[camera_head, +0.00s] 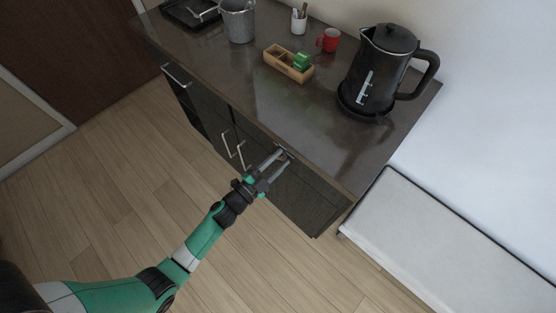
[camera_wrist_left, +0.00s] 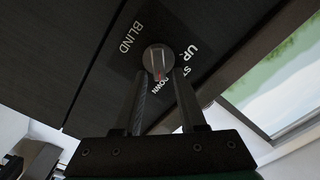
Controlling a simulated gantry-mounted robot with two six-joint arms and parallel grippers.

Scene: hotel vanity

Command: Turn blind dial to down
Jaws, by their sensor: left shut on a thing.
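The blind dial (camera_wrist_left: 158,58) is a round grey knob on a dark panel (camera_wrist_left: 110,60) in the left wrist view. White lettering reads BLIND to its left, UP to its upper right, a partly hidden word starting ST to its right, and DOWN just below. A small reddish mark shows on the knob's lower part, on the DOWN side. My left gripper (camera_head: 283,157) reaches the cabinet front just below the counter edge in the head view. Its two fingers (camera_wrist_left: 163,80) stand on either side of the knob and are shut on it. They cover part of the lettering. The dial is too small to read in the head view.
On the dark counter (camera_head: 235,80) stand a black kettle (camera_head: 378,75), a wooden tray (camera_head: 275,62) with green items, a red mug (camera_head: 330,40), a white cup (camera_head: 299,24) and a grey bucket (camera_head: 239,22). A white bench (camera_head: 440,240) is at right. Floor before the cabinet is clear.

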